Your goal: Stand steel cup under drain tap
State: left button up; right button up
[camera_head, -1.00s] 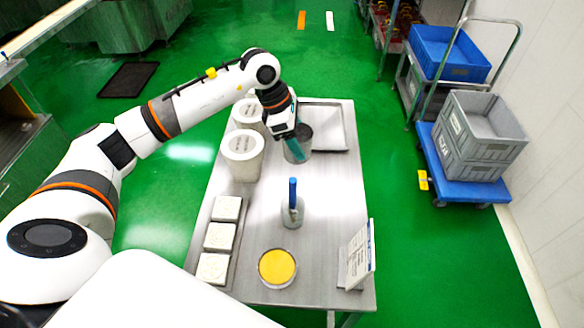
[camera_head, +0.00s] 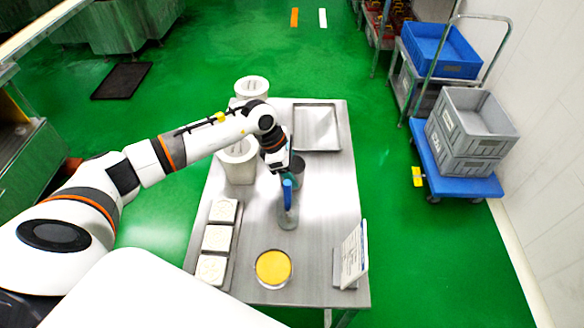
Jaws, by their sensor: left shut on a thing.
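The steel cup (camera_head: 299,169) is dark-mouthed and grey. It is over the steel table (camera_head: 325,206), just behind the blue-handled tool. My left gripper (camera_head: 291,171), with teal fingers, is shut on the near left side of the cup. The fingers partly hide the cup, and I cannot tell whether its base touches the table. The drain tap is not visible in this view. My right gripper is not in view.
A clear container (camera_head: 288,216) with a blue-handled tool (camera_head: 288,190) stands close in front of the cup. White tubs (camera_head: 237,166), stacked-row white blocks (camera_head: 217,239), a yellow-filled bowl (camera_head: 273,268), a sign (camera_head: 353,255) and an empty tray (camera_head: 317,128) share the table. The right middle is clear.

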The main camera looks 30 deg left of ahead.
pick_arm(q)
jog(key=shift+f, duration=0.2)
jog(key=o, duration=1)
jog(key=shift+r, duration=0.1)
